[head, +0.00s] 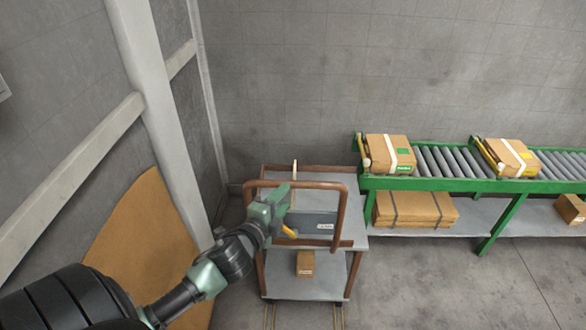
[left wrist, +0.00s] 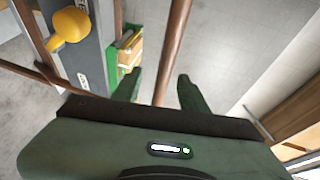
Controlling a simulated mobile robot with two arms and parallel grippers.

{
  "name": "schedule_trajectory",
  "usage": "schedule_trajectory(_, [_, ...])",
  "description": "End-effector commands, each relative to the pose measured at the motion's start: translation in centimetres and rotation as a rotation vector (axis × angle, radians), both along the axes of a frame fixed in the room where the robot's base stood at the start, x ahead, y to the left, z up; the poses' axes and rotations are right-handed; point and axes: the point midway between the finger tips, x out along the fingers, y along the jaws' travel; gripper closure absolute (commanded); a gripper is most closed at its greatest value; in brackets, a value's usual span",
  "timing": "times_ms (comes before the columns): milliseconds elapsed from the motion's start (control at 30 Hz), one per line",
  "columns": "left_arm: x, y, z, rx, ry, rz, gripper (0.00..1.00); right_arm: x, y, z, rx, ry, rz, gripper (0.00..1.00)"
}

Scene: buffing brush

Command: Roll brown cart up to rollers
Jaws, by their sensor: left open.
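The brown cart (head: 261,272) has a brown tube frame, grey shelves and a brown push handle (head: 341,212) facing me. It stands just left of the rollers (head: 440,160) on their green frame. My left gripper (head: 284,210) is at the left part of the handle, with its jaws open. In the left wrist view, a brown bar (left wrist: 172,55) runs between the two green fingers (left wrist: 160,90); I cannot tell whether they touch it. My right gripper is not in view.
The cart carries a grey case (head: 312,222) with a yellow knob (left wrist: 70,25), and a small box (head: 305,264) below. Two cartons (head: 388,153) (head: 510,157) lie on the rollers. Flat cartons (head: 412,210) lie on the lower shelf. A brown board (head: 145,240) leans at left. Floor at right front is clear.

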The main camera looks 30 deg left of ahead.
Motion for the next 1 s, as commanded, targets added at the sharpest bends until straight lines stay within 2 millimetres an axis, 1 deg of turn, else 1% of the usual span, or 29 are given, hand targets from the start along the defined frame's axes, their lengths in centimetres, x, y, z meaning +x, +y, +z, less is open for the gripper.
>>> schedule_trajectory(33, [0.2, -0.1, 0.5, 0.007, -0.007, -0.002, 0.57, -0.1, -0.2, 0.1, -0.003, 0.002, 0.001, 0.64])
schedule_trajectory(100, [0.8, 0.0, 0.6, 0.009, -0.011, -0.003, 0.57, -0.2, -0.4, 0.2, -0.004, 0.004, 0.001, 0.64])
schedule_trajectory(167, [1.6, 0.2, 0.4, 0.008, -0.01, -0.002, 0.57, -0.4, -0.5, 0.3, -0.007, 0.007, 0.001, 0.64])
schedule_trajectory(333, [4.4, 0.6, -0.1, 0.006, -0.009, -0.001, 0.57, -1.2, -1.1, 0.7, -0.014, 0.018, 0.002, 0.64])
schedule_trajectory(500, [6.5, 0.9, -0.6, 0.005, -0.009, -0.002, 0.57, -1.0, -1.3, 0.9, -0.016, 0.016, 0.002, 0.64])
schedule_trajectory(667, [7.5, 1.0, -0.9, 0.005, -0.009, -0.003, 0.57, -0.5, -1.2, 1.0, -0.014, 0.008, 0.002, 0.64])
schedule_trajectory(933, [7.6, 1.0, -1.0, 0.005, -0.009, -0.003, 0.57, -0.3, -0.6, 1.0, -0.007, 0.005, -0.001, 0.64])
schedule_trajectory(967, [7.6, 1.0, -1.0, 0.005, -0.009, -0.003, 0.65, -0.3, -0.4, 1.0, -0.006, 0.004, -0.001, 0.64])
schedule_trajectory(1000, [7.6, 1.0, -1.0, 0.005, -0.009, -0.003, 0.76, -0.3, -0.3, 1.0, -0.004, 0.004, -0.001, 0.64])
